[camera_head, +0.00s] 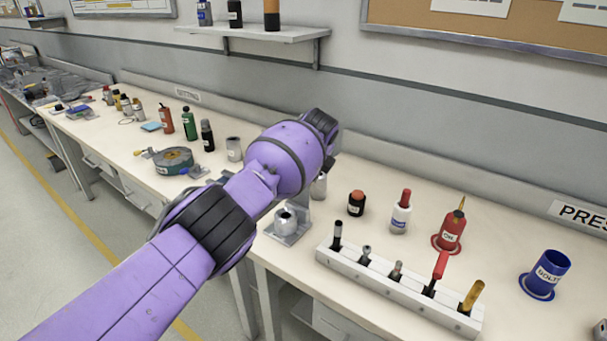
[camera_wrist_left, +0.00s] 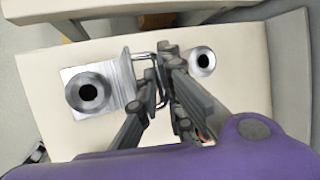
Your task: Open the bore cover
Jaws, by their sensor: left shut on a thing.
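The bore fixture (camera_head: 283,222) is a silver round boss on a square base plate at the bench's front edge, partly behind my arm in the head view. In the left wrist view the boss (camera_wrist_left: 88,93) shows its dark open bore. A metal plate (camera_wrist_left: 122,76), which looks like the cover, stands nearly edge-on beside the bore, clear of the hole. A wire handle (camera_wrist_left: 143,56) sticks out from it. My left gripper (camera_wrist_left: 163,72) is shut on this handle. In the head view my purple left arm hides its fingers. My right gripper is not in view.
A grey holed cylinder (camera_wrist_left: 202,62) stands close beside my fingers. A white rack (camera_head: 395,290) of several tools lies to the right, with bottles (camera_head: 400,212) and a blue cup (camera_head: 547,272) beyond. A grinder-like round tool (camera_head: 174,160) and bottles stand left.

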